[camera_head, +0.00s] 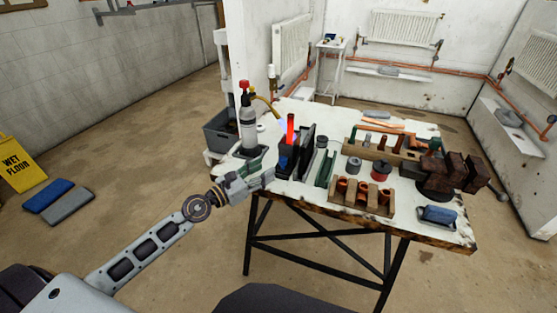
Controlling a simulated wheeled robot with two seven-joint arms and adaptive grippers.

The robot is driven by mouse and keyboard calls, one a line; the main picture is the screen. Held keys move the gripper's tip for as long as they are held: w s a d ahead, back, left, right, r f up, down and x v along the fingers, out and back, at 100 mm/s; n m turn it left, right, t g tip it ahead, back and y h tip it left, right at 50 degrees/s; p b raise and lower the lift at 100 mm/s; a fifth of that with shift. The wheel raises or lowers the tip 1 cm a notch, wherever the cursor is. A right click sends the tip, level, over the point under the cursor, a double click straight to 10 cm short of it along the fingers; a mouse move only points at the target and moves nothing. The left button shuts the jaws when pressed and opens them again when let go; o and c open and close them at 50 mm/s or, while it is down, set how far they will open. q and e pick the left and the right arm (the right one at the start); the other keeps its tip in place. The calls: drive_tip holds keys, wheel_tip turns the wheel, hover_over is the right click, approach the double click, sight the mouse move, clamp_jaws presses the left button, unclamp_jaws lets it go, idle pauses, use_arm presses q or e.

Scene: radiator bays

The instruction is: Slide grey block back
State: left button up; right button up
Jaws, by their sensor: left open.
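My left gripper (262,174) reaches in from the lower left to the table's left front edge. It is open, with its fingers toward a dark open box (285,160). I see nothing clearly between the fingers. No thing stands out for certain as the grey block. A dark grey upright slab (307,146) stands at the right side of the dark box, a little beyond the fingertips. A bright red upright piece (290,129) stands in the box. My right gripper is not in view.
The worn white table (320,207) holds wooden racks (361,197), a red-and-black roll (381,171), a brown vise-like block (455,172) and a blue-grey block (437,215). A spray bottle (248,125) stands at the left. A wet-floor sign (20,164) and blue pad (47,194) are on the floor.

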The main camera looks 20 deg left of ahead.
sight(280, 161)
use_arm(q)
drive_tip(key=shift+p+x, duration=0.45)
drive_tip(key=shift+x, duration=0.8)
drive_tip(key=shift+p+x, duration=0.35)
drive_tip(key=shift+x, duration=1.8)
drive_tip(key=shift+w+d, duration=0.1)
drive_tip(key=shift+w, duration=0.15)
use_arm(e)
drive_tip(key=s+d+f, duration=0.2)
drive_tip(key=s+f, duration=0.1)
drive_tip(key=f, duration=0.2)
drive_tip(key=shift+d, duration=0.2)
use_arm(q)
drive_tip(key=shift+c, duration=0.4)
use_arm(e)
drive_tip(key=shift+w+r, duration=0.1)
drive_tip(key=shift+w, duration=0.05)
use_arm(q)
drive_tip(key=shift+c, duration=1.1)
clamp_jaws()
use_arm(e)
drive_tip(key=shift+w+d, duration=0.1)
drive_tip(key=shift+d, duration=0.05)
